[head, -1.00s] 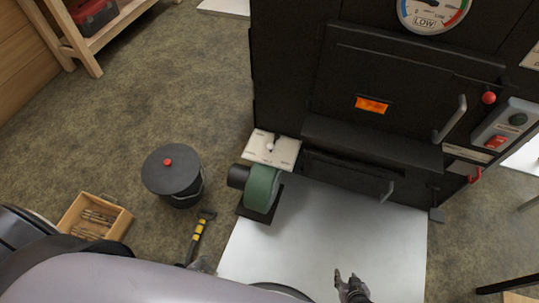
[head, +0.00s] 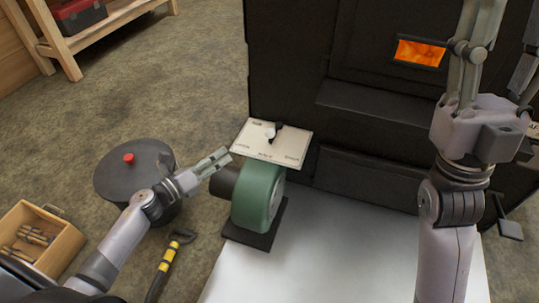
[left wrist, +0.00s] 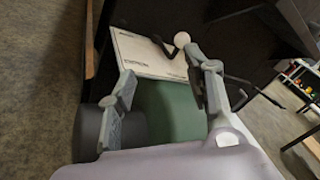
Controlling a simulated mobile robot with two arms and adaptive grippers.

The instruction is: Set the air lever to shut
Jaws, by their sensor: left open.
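The air lever (head: 270,131) has a pale round knob on a dark arm. It sits on a cream label plate (head: 293,148) above a green blower (head: 258,200). In the left wrist view the knob (left wrist: 181,40) shows near the right finger. My left gripper (head: 222,161) is open and empty, just left of the plate and apart from the knob. My right gripper (head: 497,60) is raised at the right before the dark stove; its tips are cut off or unclear.
The dark stove (head: 365,165) stands behind the plate, with a glowing orange window (head: 419,53). A black lidded bucket (head: 120,181) stands below my left arm. A wooden tool box (head: 62,240) and a yellow-banded tool (head: 168,265) lie on the floor.

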